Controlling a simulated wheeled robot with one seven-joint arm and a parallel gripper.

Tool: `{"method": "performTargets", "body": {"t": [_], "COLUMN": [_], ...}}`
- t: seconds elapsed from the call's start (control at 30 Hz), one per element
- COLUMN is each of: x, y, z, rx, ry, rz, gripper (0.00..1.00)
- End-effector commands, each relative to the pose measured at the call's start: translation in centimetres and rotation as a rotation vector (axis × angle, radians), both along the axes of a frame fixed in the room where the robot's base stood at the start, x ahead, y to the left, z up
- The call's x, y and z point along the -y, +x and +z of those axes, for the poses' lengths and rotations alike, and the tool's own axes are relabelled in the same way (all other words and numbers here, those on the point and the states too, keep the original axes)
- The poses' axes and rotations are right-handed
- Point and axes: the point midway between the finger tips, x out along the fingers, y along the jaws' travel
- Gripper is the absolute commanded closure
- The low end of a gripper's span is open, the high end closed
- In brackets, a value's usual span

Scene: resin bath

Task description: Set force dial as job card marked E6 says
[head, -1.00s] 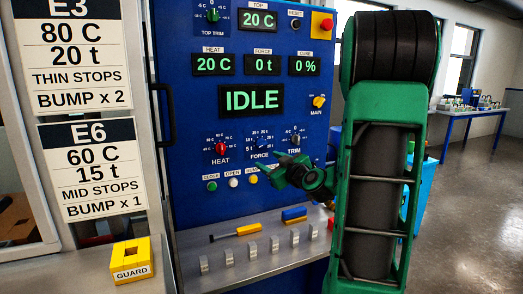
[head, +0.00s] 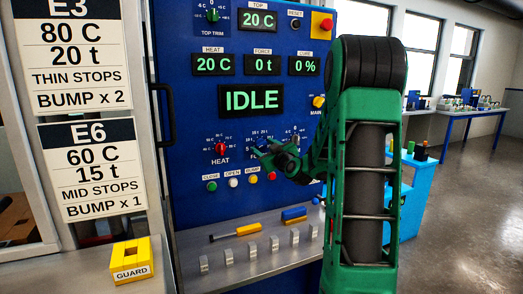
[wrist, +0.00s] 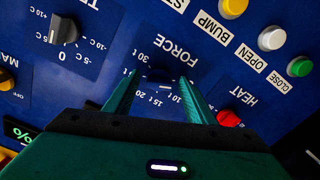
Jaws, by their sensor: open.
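The job card marked E6 (head: 92,168) hangs at the left in the head view and reads 60 C, 15 t, mid stops, bump x 1. The force dial (wrist: 160,74) is a dark knob on the blue panel, with scale marks including 10, 15, 20 and 30 t. My gripper (wrist: 158,79) is open, its green fingers on either side of the dial; I cannot tell whether they touch it. In the head view my gripper (head: 259,150) largely hides the dial. The force display (head: 264,65) reads 0 t.
The heat dial (head: 221,148) is left of the force dial, and the trim dial (wrist: 63,29) shows in the wrist view. Buttons (head: 233,182) sit below. A shelf with metal blocks (head: 252,249) and a yellow guard block (head: 131,260) are lower down.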

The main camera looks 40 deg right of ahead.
Motion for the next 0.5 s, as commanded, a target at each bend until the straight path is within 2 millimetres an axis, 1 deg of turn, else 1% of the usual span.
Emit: {"method": "performTargets", "body": {"t": [0.1,0.33,0.37,0.4,0.47,0.5], "x": [0.07,0.1,0.09,0.09,0.1,0.09], "y": [0.39,0.42,0.41,0.41,0.41,0.4], "z": [0.0,0.0,0.0,-0.01,-0.01,-0.01], "rx": [0.0,0.0,0.0,0.0,0.0,0.0], "ry": [-0.001,-0.001,-0.001,-0.001,-0.001,-0.001], "rz": [0.0,0.0,0.0,0.0,0.0,0.0], "gripper": [0.5,0.5,0.55,0.64,0.79,0.88]}}
